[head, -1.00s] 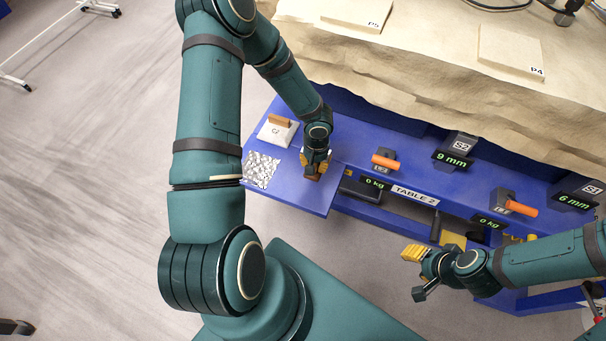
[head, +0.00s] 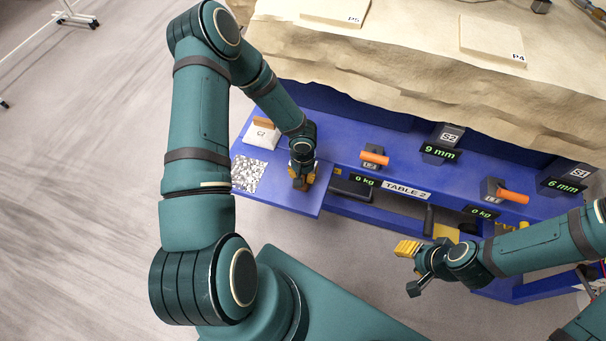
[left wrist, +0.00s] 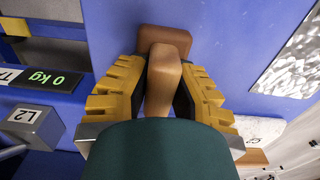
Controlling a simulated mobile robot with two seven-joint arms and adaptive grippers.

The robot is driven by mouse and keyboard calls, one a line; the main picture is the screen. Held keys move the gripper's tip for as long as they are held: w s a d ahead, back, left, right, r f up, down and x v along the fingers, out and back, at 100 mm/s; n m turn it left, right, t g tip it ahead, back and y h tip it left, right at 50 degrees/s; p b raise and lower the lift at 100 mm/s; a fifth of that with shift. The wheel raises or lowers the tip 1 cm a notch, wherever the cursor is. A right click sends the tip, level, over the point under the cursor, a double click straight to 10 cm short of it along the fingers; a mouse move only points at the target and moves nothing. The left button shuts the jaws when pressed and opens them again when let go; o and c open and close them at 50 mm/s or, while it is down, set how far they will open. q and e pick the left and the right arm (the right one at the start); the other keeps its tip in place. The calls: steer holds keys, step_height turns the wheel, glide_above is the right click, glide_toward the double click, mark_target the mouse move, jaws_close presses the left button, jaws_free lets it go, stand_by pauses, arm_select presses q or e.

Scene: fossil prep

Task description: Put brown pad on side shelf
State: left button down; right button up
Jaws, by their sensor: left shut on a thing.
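My left gripper (head: 301,178) is shut on the brown pad (left wrist: 165,40), with its yellow fingers on either side of the pad's lighter upright grip (left wrist: 163,80). The pad is at the blue side shelf (head: 280,176), near its right edge. In the left wrist view the pad's base lies against the blue surface or just above it; I cannot tell which. In the head view the gripper mostly hides the pad. My right gripper (head: 408,249) hangs in front of the table at the right, away from the shelf; its finger gap is not clear.
A white block marked C2 (head: 261,138) with a brown piece at its top and a speckled patch (head: 248,173) are on the shelf's left part. Orange-handled tools (head: 374,158) and scale displays line Table 2 to the right. A sand-coloured bench (head: 420,75) stands behind.

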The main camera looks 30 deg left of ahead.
arm_select(q)
steer(key=c, duration=1)
jaws_free()
steer(key=shift+r+p, duration=0.25)
steer(key=shift+p, duration=0.15)
step_height(320, 180, up, 11)
steer(key=p, duration=0.2)
steer(key=shift+r+p, duration=0.15)
steer(key=shift+p, duration=0.2)
steer(key=shift+s+d+f+m+t+h, duration=0.2)
steer(key=shift+s+d+h, duration=0.45)
steer(key=shift+s+d, duration=1.65)
steer(key=shift+s+d+f+m+t+h, duration=0.25)
steer(key=shift+s+d+h, duration=0.7)
steer(key=shift+d, duration=2.5)
steer(key=shift+s+d+f+m+t+h, duration=0.15)
steer(key=shift+s+d+t+h, duration=0.25)
steer(key=shift+s+d, duration=2)
